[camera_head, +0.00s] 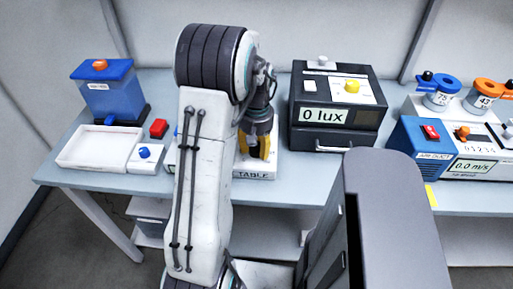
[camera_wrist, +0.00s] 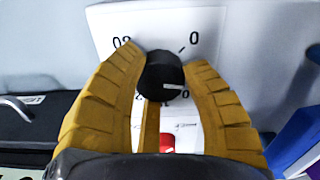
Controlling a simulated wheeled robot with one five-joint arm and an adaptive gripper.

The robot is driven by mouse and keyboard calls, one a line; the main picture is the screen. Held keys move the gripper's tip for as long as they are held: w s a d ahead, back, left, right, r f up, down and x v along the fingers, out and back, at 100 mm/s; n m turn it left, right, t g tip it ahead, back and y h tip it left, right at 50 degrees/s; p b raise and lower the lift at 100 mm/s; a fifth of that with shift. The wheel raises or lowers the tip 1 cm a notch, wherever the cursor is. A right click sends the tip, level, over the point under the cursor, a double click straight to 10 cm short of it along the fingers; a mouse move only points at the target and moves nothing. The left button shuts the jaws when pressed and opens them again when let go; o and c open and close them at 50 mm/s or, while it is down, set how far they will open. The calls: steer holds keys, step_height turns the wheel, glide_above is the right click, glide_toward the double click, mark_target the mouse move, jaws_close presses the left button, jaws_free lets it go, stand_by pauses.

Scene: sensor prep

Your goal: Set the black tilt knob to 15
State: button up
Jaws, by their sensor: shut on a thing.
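The black tilt knob (camera_wrist: 165,76) sits between my yellow fingers in the wrist view, on a white panel (camera_wrist: 210,18). A short white mark on the knob points to the right. A "0" is printed to the upper right, and digits that look like a 20 seen turned over are at the upper left, partly behind a finger. My gripper (camera_wrist: 165,62) is shut on the knob.
A red part (camera_wrist: 167,143) shows below the knob. A black lux box (camera_head: 338,115) stands to the right, with an air duct unit (camera_head: 420,143) farther right.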

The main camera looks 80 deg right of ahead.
steer(key=m, duration=0.4)
steer(key=shift+a+f+m+b, duration=0.1)
steer(key=shift+f+m+b, duration=0.05)
steer(key=shift+m+b, duration=0.15)
steer(key=m, duration=0.3)
steer(key=shift+m, duration=0.4)
steer(key=m, duration=0.3)
steer(key=shift+b, duration=0.3)
steer(key=shift+m, duration=2.1)
steer(key=o, duration=1.2)
steer(key=shift+o, duration=0.2)
